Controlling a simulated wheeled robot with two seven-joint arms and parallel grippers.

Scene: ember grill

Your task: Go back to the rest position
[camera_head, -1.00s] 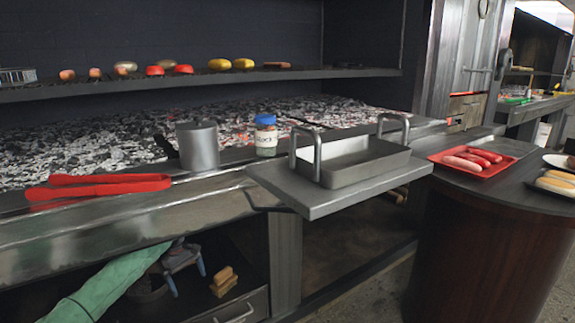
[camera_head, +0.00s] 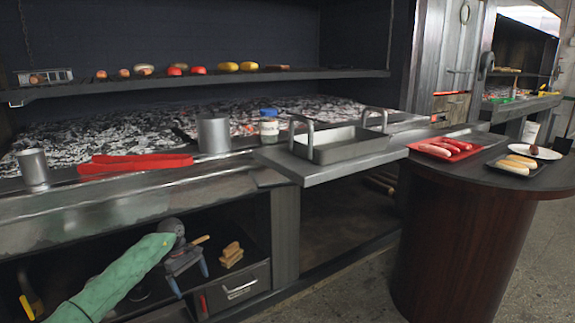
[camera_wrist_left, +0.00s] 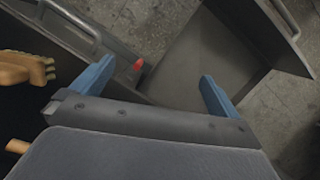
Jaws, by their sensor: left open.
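My left gripper (camera_head: 188,277) hangs low in the head view, in front of the open shelf under the grill, at the end of my green-sleeved arm. Its two blue fingers are apart and nothing is between them; the left wrist view shows the open fingers (camera_wrist_left: 155,85) above a drawer front and the floor. My right gripper is in neither view.
Above are red tongs (camera_head: 135,164), metal cups (camera_head: 213,134), a jar (camera_head: 269,128) and a metal tray (camera_head: 345,157). A round table (camera_head: 450,240) stands right, with a red sausage tray (camera_head: 440,157).

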